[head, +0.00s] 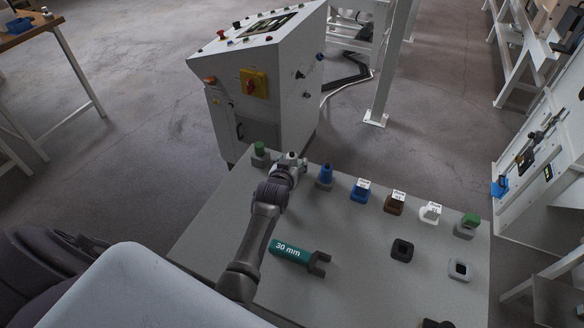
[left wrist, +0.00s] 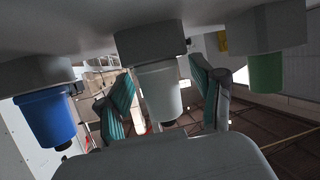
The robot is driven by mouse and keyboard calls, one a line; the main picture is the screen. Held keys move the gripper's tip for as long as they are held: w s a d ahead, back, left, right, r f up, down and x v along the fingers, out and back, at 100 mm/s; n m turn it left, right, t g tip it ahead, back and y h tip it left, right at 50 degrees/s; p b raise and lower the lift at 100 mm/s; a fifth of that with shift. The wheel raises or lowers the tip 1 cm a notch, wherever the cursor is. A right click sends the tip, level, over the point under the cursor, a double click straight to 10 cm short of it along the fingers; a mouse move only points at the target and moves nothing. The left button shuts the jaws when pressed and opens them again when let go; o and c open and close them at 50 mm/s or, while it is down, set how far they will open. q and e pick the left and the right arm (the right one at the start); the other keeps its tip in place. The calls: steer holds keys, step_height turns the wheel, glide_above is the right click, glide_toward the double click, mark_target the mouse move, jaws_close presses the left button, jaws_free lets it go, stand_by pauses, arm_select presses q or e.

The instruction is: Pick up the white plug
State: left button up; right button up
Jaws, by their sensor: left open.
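The white plug (left wrist: 160,95) sits in a grey square holder (left wrist: 152,43) in the left wrist view, where the table appears at the top. The left gripper (left wrist: 165,85) is open, with one teal-padded finger on each side of the plug. I cannot tell whether either finger touches it. In the head view, the left gripper (head: 290,163) is at the far edge of the table, between the green plug (head: 260,149) and the blue plug (head: 326,173). It largely hides the white plug there. The right gripper is not in view.
The grey table (head: 350,285) also bears a teal 30 mm wrench (head: 290,252), a blue block (head: 360,193), a brown block (head: 394,204), a white block (head: 430,213) and another green plug (head: 468,224). A white control cabinet (head: 285,90) stands just behind the table.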

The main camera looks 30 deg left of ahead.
arm_select(q)
steer(key=shift+r, duration=0.1)
jaws_close()
stand_by(0.3)
